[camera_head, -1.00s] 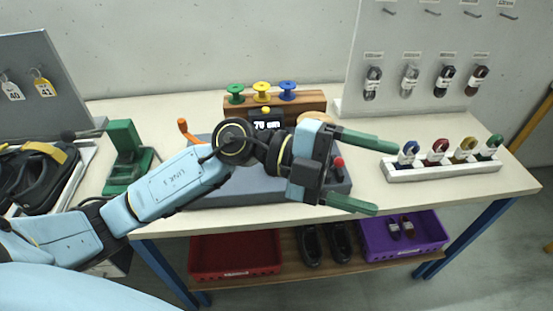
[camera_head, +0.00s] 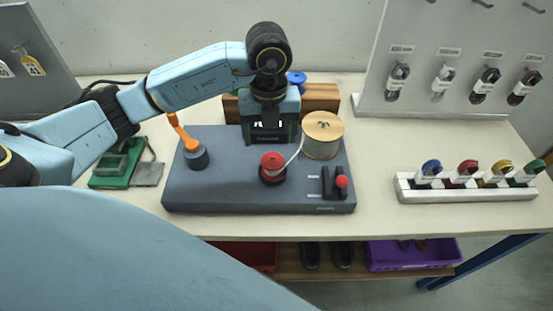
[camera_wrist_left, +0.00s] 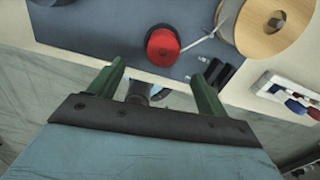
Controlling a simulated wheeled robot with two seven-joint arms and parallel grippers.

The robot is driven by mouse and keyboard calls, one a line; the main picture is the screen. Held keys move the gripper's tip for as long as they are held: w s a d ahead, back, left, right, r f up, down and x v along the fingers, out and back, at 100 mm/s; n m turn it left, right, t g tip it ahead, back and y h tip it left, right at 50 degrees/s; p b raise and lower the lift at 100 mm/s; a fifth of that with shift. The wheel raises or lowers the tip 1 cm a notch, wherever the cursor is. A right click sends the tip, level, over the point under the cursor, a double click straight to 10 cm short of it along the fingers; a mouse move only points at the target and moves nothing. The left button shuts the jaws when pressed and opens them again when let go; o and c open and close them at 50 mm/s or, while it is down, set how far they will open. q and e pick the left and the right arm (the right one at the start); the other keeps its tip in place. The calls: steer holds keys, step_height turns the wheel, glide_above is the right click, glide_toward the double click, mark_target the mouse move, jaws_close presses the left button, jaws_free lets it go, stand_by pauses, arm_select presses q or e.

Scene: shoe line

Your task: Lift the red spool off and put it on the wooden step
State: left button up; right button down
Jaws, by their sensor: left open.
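The red spool (camera_head: 272,162) sits on a dark round holder on the grey winding base (camera_head: 225,187). A white strand runs from it toward the large wooden reel (camera_head: 322,124). My left gripper (camera_head: 271,138) points down, open and empty, just beyond the red spool in the head view. In the left wrist view the red spool (camera_wrist_left: 162,47) lies ahead of the open fingers (camera_wrist_left: 158,70), with nothing between them. The wooden step (camera_head: 320,96) stands at the back, partly hidden by my left arm. A blue spool (camera_head: 296,79) is on it.
An orange-handled crank (camera_head: 190,140) and a red-knobbed lever (camera_head: 341,182) rise from the base. A white rack with several coloured loops (camera_head: 468,190) stands at right, and a green tool (camera_head: 118,165) at left. Bare tabletop lies between base and rack.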

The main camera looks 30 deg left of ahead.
mark_target(273, 159)
arm_select(q)
step_height(273, 159, down, 3)
steer(key=shift+f, duration=0.2)
step_height(273, 159, down, 3)
steer(key=shift+w+d, duration=0.1)
step_height(273, 159, down, 2)
steer(key=shift+w+f, duration=0.15)
steer(key=shift+f, duration=0.6)
steer(key=c, duration=1.2)
arm_select(e)
steer(key=shift+s+a, duration=0.1)
steer(key=shift+s, duration=0.9)
